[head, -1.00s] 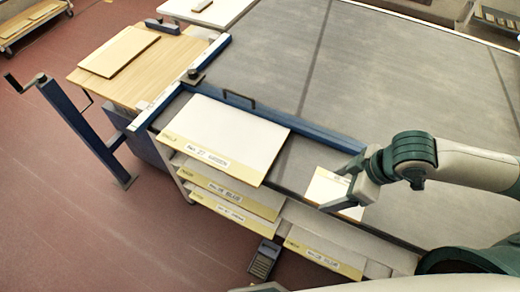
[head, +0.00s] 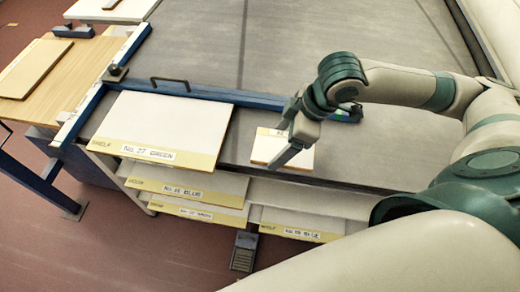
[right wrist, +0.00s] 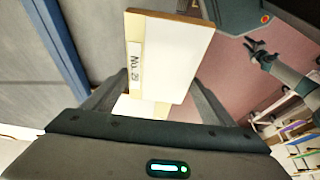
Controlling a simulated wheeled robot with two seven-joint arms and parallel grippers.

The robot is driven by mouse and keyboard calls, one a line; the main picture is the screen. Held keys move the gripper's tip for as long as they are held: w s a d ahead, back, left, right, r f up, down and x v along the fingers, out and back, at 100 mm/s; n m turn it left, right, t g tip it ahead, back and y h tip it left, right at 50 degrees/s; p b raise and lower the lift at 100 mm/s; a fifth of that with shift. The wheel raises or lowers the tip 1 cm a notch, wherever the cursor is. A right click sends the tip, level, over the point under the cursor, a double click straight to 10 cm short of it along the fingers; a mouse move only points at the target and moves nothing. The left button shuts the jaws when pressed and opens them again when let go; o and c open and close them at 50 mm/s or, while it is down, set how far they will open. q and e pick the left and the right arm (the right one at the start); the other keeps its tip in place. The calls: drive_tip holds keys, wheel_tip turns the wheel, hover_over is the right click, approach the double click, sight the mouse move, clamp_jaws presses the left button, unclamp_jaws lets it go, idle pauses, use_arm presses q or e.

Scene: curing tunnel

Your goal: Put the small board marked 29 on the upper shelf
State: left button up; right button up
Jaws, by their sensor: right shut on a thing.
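The small white board with a tan label strip (head: 303,158) is at my right gripper (head: 281,140). In the right wrist view its label reads No. 29 (right wrist: 172,62), and it lies between the two fingers, which are shut on it. In the head view it appears over the near edge of the grey bed, partly hidden by a finger. A rack with labelled white shelves stands at the near side; the top panel reads No. 27 GREEN (head: 170,118). A small jointed arm end, apparently my left gripper (right wrist: 256,50), shows in the right wrist view; its jaws are unclear.
Lower panels (head: 190,187) and a lower right one marked SHELF (head: 300,222) sit below the top panel. A blue rail (head: 215,94) with a handle borders the grey bed (head: 290,50). A wooden table (head: 70,75) stands left. A grey pedal-like box (head: 244,252) is on the floor.

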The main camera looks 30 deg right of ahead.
sight(273, 140)
drive_tip(key=shift+w+a+f+b, duration=0.2)
drive_tip(key=shift+w+f+b, duration=0.4)
drive_tip(key=shift+b, duration=0.85)
drive_tip(key=shift+w+a+f+b, duration=0.15)
drive_tip(key=shift+w+f+b, duration=0.4)
drive_tip(key=shift+b, duration=0.85)
drive_tip(key=w, duration=0.1)
drive_tip(key=w+a+f+p, duration=0.1)
drive_tip(key=w, duration=0.2)
drive_tip(key=shift+a+f, duration=0.15)
drive_tip(key=shift+f, duration=0.15)
drive_tip(key=shift+w+f, duration=0.2)
drive_tip(key=shift+w, duration=0.15)
drive_tip(key=shift+f+p, duration=0.55)
drive_tip(key=shift+f, duration=1.45)
drive_tip(key=shift+f, duration=0.1)
drive_tip(key=o, duration=1.1)
